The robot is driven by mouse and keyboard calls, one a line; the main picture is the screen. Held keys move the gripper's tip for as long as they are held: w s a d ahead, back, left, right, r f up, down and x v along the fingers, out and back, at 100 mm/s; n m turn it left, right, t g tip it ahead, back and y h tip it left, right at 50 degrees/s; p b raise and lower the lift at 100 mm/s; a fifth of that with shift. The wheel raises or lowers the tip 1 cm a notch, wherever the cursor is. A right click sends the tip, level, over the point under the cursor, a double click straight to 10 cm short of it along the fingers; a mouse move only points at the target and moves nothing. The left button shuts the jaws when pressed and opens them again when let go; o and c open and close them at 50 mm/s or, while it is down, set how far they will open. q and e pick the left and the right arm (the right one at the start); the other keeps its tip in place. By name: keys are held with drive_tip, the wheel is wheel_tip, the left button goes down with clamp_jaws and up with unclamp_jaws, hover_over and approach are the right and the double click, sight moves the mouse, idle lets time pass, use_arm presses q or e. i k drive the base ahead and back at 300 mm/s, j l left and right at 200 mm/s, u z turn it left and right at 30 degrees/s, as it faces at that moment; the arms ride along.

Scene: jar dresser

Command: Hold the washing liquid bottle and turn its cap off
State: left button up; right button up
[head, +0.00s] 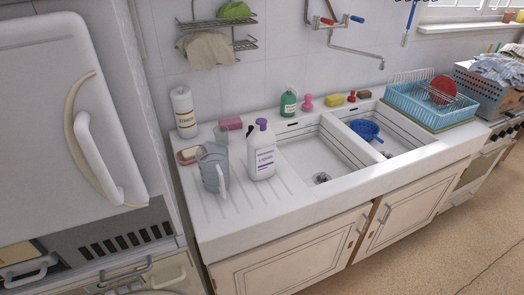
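The washing liquid bottle (261,165) is white with a printed label. It stands upright on the ribbed draining board, just left of the left sink basin. Its purple cap (262,125) sits on top. A dark narrow shape shows at the bottle's upper left side; I cannot tell what it is. Neither of my grippers can be made out in the head view, and nothing is seen holding the bottle or cap.
A grey translucent jug (212,168) stands close left of the bottle. A paper roll (184,112), pink sponge (231,124) and soap dish (188,155) are behind. A green bottle (288,103) stands behind the sink. The fridge (45,100) bounds the left; the draining board's front is clear.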

sight(261, 145)
drive_tip(key=i+l+u, duration=0.1)
drive_tip(key=l+u, duration=0.15)
drive_tip(key=u, duration=0.25)
drive_tip(key=l+u, duration=0.2)
drive_tip(key=u, duration=0.3)
drive_tip(key=l+u, duration=0.45)
drive_tip(key=l, duration=0.65)
